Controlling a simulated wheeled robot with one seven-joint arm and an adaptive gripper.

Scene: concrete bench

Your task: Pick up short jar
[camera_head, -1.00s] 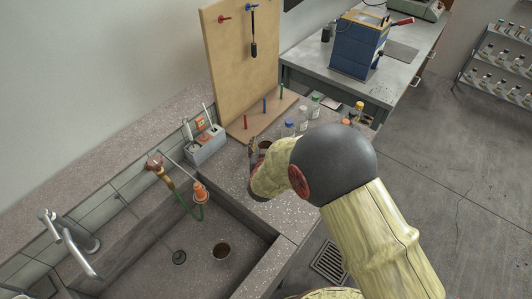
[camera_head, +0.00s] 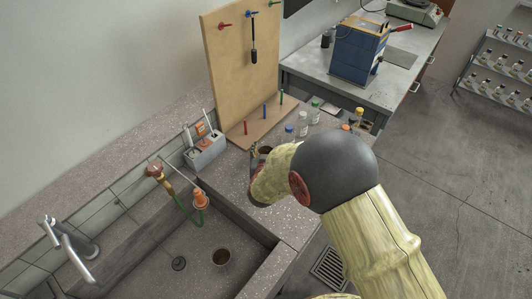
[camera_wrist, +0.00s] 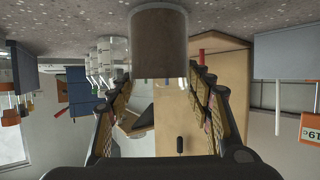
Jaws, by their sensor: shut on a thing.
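The short jar (camera_wrist: 158,45) is a clear, squat cylinder with dark brown contents. In the wrist view, which looks upside down, it sits between the fingertips of my gripper (camera_wrist: 160,78), with a finger on each side. My gripper is shut on it. In the head view the jar's brown top (camera_head: 265,150) shows just past my gripper (camera_head: 258,160), over the bench beside the sink. My wrist hides most of the jar there. I cannot tell whether its base touches the bench.
Several capped bottles (camera_head: 302,123) stand close behind the jar. A grey holder (camera_head: 205,150) stands to the left.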

